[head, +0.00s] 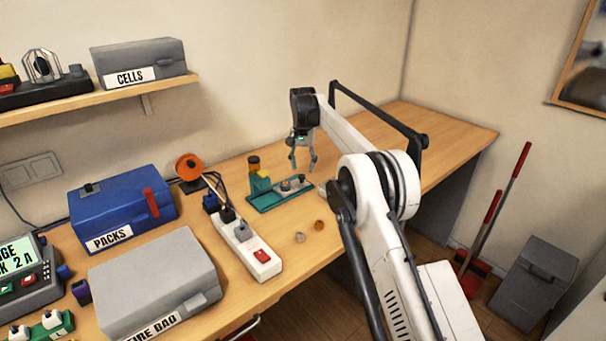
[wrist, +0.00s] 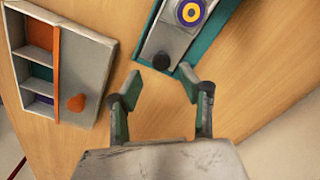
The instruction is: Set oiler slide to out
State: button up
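A teal-based fixture (head: 281,194) stands on the bench. It carries an upright dark post with an amber top and a yellow-green block at its left end, and small grey parts. In the wrist view the teal base (wrist: 207,40) shows at the top, with a grey plate, a purple-and-yellow ring (wrist: 190,11) and a black round knob (wrist: 161,62). I cannot tell for sure which part is the oiler slide. My gripper (head: 303,165) is above the bench near the fixture's right end. In the wrist view my gripper (wrist: 160,87) is open and empty, the knob just beyond its fingertips.
A grey compartment box (wrist: 88,75) with an orange bar and orange knob lies left in the wrist view. The bench behind my arm is clear.

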notch_tip(320, 180, up, 8)
dwell(0.4)
jog(key=s+d+r+t, duration=0.1)
jog(key=s+d+r, duration=0.3)
jog(key=r, duration=0.3)
jog(key=s+d+r+t, duration=0.1)
jog(key=s+d+r, duration=0.2)
jog(key=d+r, duration=0.35)
jog(key=s+d+r+n+t, duration=0.1)
jog(key=s+d+r, duration=0.25)
jog(key=s, duration=0.35)
jog(key=s+d+r, duration=0.2)
jog(key=s+r, duration=0.2)
jog(key=s, duration=0.2)
jog(key=s+d+f+t, duration=0.1)
jog(key=s+d+f, duration=0.15)
jog(key=s, duration=0.75)
jog(key=s+d+f+t, duration=0.1)
jog(key=s+d, duration=0.2)
jog(key=s, duration=0.6)
jog(key=s+d+f+t, duration=0.1)
jog(key=s+d+f, duration=0.1)
jog(key=s+f, duration=0.4)
jog(key=s+d+f+n+t, duration=0.1)
jog(key=s+f, duration=0.4)
jog(key=s, duration=0.5)
jog(key=shift+s+d+f, duration=0.25)
jog(key=shift+d+f, duration=0.15)
